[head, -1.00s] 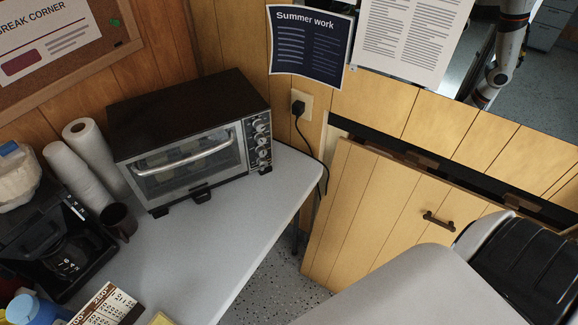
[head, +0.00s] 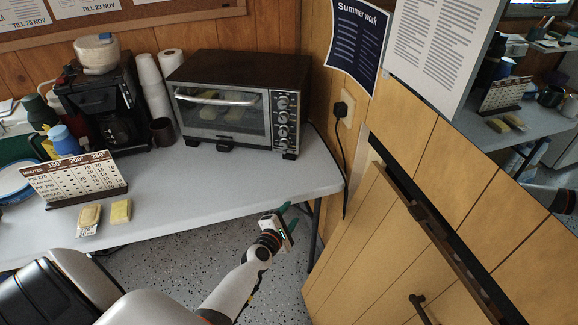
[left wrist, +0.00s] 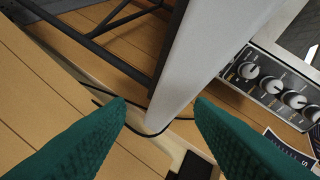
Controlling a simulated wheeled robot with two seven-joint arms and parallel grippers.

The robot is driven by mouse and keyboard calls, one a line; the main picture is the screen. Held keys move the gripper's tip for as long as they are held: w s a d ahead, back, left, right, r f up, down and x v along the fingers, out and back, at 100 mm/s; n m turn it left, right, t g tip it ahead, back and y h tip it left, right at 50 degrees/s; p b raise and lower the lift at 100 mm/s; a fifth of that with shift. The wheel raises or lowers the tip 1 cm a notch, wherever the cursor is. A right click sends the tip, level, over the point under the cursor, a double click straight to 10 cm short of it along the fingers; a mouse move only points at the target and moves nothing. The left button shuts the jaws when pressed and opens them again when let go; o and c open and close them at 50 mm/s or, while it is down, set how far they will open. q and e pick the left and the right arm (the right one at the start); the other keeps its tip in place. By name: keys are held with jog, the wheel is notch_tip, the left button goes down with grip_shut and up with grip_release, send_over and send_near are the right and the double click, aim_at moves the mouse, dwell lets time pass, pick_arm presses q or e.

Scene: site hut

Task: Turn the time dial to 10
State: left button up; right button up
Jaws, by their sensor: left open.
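The toaster oven (head: 235,100) stands at the back right of the table, door shut. Its right-hand panel carries several round knobs in a column (head: 283,117); the knobs' markings are too small to read in the head view, so I cannot tell which is the time dial. The knobs (left wrist: 272,85) also show at the right of the left wrist view, clear of the fingers. My left gripper (head: 286,216), with green fingers, is open and empty by the table's front right edge, below and in front of the oven. Its fingers (left wrist: 160,110) are well apart in the left wrist view. My right gripper is out of view.
A coffee maker (head: 105,100), stacked cups (head: 153,90) and a dark mug (head: 162,132) stand left of the oven. A baking-times chart (head: 80,180) and two sponge-like blocks (head: 120,211) are at the front left. The tabletop (head: 210,180) before the oven is clear. A wood-panelled wall is at the right.

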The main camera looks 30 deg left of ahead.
aim_at(283, 147)
pick_arm(q)
jog(key=w+a+r+n+y, duration=0.1)
jog(key=a+r+n, duration=0.1)
jog(key=r+n, duration=0.1)
jog(key=w+a+r+n+t+y, duration=0.1)
jog(key=a+r+n, duration=0.1)
jog(key=r+n, duration=0.1)
jog(key=w+a+r+n+t+y+b, duration=0.1)
jog(key=a+r+n+y, duration=0.1)
jog(key=a+n, duration=0.1)
jog(key=shift+w+r+n, duration=0.1)
jog(key=shift+r+n, duration=0.3)
jog(key=shift+n, duration=0.2)
jog(key=shift+w+a+r+n, duration=0.2)
jog(key=shift+a+n, duration=0.1)
jog(key=shift+n, duration=0.3)
jog(key=shift+w+a+r+y, duration=0.1)
jog(key=shift+w+a+y, duration=0.05)
jog(key=shift+w+y, duration=0.15)
jog(key=b+x, duration=0.3)
jog(key=x, duration=0.7)
jog(key=shift+f, duration=0.2)
jog(key=shift+w+a+b, duration=0.15)
jog(key=shift+w+b, duration=0.15)
jog(key=shift+w, duration=0.15)
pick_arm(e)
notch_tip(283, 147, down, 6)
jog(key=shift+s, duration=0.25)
pick_arm(q)
jog(key=shift+r, duration=0.1)
